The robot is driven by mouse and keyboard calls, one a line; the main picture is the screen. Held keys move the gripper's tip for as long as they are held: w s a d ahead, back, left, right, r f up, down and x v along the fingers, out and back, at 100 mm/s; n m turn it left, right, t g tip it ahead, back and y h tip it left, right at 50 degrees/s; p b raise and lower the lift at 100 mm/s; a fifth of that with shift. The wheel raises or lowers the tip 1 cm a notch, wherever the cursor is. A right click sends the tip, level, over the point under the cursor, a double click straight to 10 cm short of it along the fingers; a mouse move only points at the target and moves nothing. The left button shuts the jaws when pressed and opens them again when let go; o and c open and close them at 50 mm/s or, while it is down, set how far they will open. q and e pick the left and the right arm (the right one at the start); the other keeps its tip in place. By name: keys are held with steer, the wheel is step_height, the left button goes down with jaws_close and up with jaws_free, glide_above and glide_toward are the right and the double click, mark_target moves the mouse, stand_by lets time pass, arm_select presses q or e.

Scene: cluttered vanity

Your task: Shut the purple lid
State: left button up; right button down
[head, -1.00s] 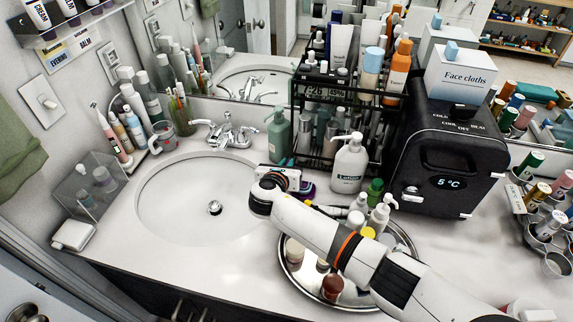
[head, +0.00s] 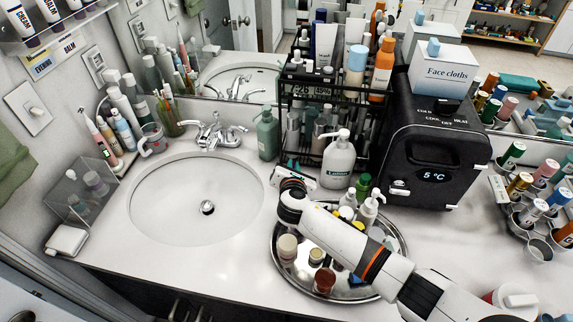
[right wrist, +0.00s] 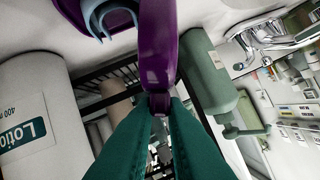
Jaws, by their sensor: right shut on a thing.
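The purple lid (right wrist: 158,48) shows in the right wrist view as a smooth purple strip running from the top edge down to my fingertips. My right gripper (right wrist: 159,106) has teal fingers, shut on the lower end of this purple piece. In the head view my right gripper (head: 291,172) is by the right rim of the sink, and my wrist hides the purple piece. A blue-grey curved part (right wrist: 112,16) lies beside the purple piece in the wrist view; I cannot tell whether they are joined. My left gripper is not in view.
A white lotion pump bottle (head: 338,160) and a green pump bottle (head: 267,134) stand close behind my right gripper. A round metal tray (head: 275,247) with several small bottles lies under my right arm. The sink (head: 165,205) is empty.

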steer(key=shift+s+d+f+m, duration=0.15)
steer(key=shift+d+f+m, duration=0.25)
steer(key=shift+d, duration=0.15)
steer(key=c, duration=1.5)
jaws_free()
steer(key=shift+o, duration=0.2)
steer(key=shift+r, duration=0.1)
steer(key=shift+y, duration=0.3)
steer(key=b+v, duration=0.1)
steer(key=v, duration=1.1)
steer(key=shift+a, duration=0.1)
steer(key=shift+c, duration=0.4)
